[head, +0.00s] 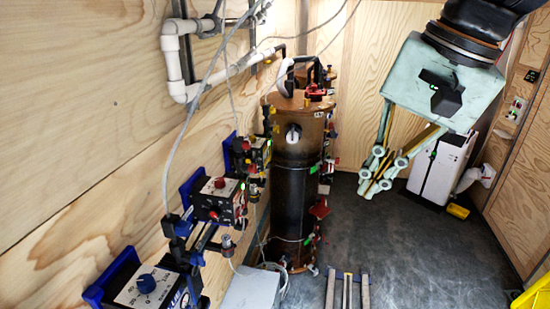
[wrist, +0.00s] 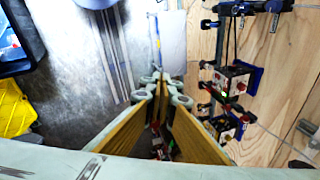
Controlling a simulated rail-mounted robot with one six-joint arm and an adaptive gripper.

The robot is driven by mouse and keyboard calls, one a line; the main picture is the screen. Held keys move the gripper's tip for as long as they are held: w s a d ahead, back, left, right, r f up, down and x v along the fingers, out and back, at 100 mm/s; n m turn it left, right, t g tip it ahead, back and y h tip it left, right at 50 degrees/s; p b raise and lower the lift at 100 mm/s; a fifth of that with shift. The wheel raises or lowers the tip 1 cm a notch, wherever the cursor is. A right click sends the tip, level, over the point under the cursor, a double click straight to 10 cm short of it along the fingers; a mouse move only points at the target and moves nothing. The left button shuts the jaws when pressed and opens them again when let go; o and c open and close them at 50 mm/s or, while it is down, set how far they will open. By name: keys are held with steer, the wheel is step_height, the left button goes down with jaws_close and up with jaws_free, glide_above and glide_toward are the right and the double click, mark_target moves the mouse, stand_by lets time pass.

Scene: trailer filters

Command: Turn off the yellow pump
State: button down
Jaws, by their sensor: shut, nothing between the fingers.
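Several dosing pump units stand in a row on the left wall in the head view. The nearest pump (head: 150,288) has a blue knob on a pale face. A farther, smaller pump (head: 257,153) shows a little yellow-green. I cannot tell for sure which one is the yellow pump. Pump boxes also show at the right of the wrist view (wrist: 232,80). My pale green gripper (head: 376,178) hangs at the upper right, shut and empty, apart from the pumps. Its fingertips meet in the wrist view (wrist: 161,84).
A tall brown filter column (head: 295,190) stands between the pumps and my gripper. White pipes (head: 180,75) run along the left wall. A white unit (head: 440,168) stands behind my gripper. A yellow crate (head: 534,295) is at the lower right. The dark floor is mostly clear.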

steer(key=w+a+f+m+y, duration=0.1)
steer(key=w+a+f+m, duration=0.1)
steer(key=w, duration=0.7)
steer(key=w+a+f+m+g+y, duration=0.1)
steer(key=w+a+m+y, duration=0.15)
steer(key=w, duration=0.65)
steer(key=w+a+f+m, duration=0.2)
steer(key=w+m, duration=0.1)
steer(key=w, duration=0.7)
steer(key=w+f+m+y+p, duration=0.1)
steer(key=w+f+m+y, duration=0.1)
steer(key=w+f, duration=0.5)
steer(key=w+a+f+m+y+p, duration=0.1)
steer(key=w+f+m, duration=0.4)
steer(key=w, duration=1.1)
steer(key=shift+w+a+f+t+y, duration=0.35)
steer(key=shift+f+y, duration=0.2)
steer(key=shift+f, duration=1.15)
steer(key=shift+m, duration=0.25)
steer(key=a+r+b+x, duration=0.1)
steer(key=r+x, duration=0.1)
steer(key=x, duration=1)
steer(key=shift+a, duration=0.6)
steer(key=shift+w+f, duration=0.15)
